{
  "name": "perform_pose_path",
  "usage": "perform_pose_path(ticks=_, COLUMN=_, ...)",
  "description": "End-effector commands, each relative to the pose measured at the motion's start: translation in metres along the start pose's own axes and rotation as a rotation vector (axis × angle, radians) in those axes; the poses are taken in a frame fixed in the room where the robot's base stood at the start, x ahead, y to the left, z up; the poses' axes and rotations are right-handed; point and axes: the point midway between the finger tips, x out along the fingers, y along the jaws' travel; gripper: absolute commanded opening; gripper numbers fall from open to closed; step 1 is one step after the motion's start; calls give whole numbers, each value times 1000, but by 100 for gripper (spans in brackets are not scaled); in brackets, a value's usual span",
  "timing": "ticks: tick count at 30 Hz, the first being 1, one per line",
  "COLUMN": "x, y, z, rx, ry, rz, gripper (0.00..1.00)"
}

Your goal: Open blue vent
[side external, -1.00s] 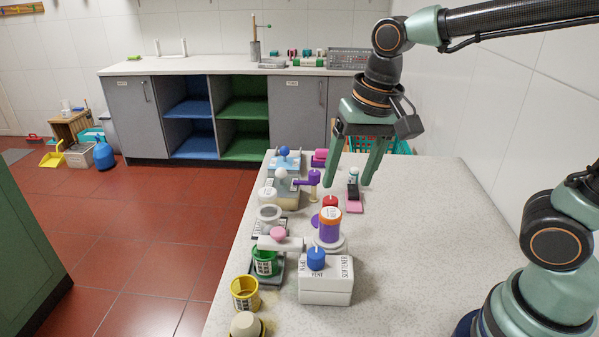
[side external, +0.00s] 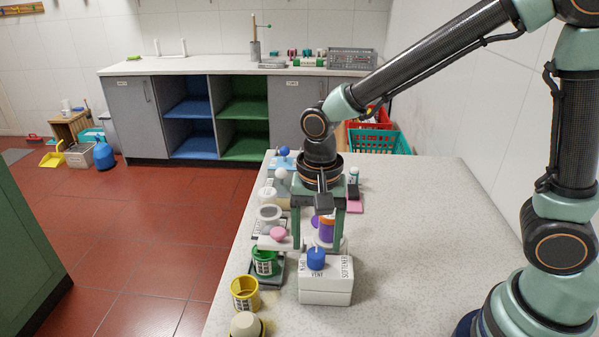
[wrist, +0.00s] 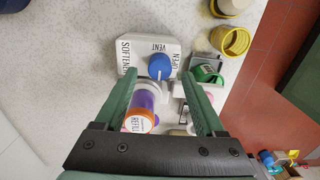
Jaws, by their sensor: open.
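In the wrist view my gripper (wrist: 158,80) has one finger on each side, with the knob ahead between the tips. No contact with the knob shows.
An orange and purple refill bottle (wrist: 140,108) stands between my fingers, close to the left one. A green cup (side external: 265,262) and a yellow cup (side external: 245,293) stand left of the box. Several other items line the counter's left side. The counter (side external: 430,240) is clear to the right.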

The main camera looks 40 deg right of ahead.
Motion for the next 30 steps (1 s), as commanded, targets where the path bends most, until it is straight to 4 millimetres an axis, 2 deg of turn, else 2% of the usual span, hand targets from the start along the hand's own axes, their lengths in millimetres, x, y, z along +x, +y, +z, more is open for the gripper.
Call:
perform_pose_path(ticks=3, x=17, y=1, z=0, rx=0, ry=-2, rz=4, gripper=72)
perform_pose_path(ticks=6, x=25, y=1, z=0, rx=0, ry=-1, rz=2, gripper=72)
perform_pose_path(ticks=17, x=31, y=0, z=0, rx=0, ry=0, rz=0, gripper=72)
perform_pose_path(ticks=18, x=31, y=0, z=0, rx=0, ry=0, rz=0, gripper=68)
perform_pose_path(ticks=23, x=30, y=0, z=0, rx=0, ry=0, rz=0, gripper=6)
perform_pose_path(ticks=24, x=30, y=0, z=0, rx=0, ry=0, rz=0, gripper=0)
perform_pose_path(ticks=30, x=30, y=0, z=0, rx=-9, ry=0, rz=0, gripper=0)
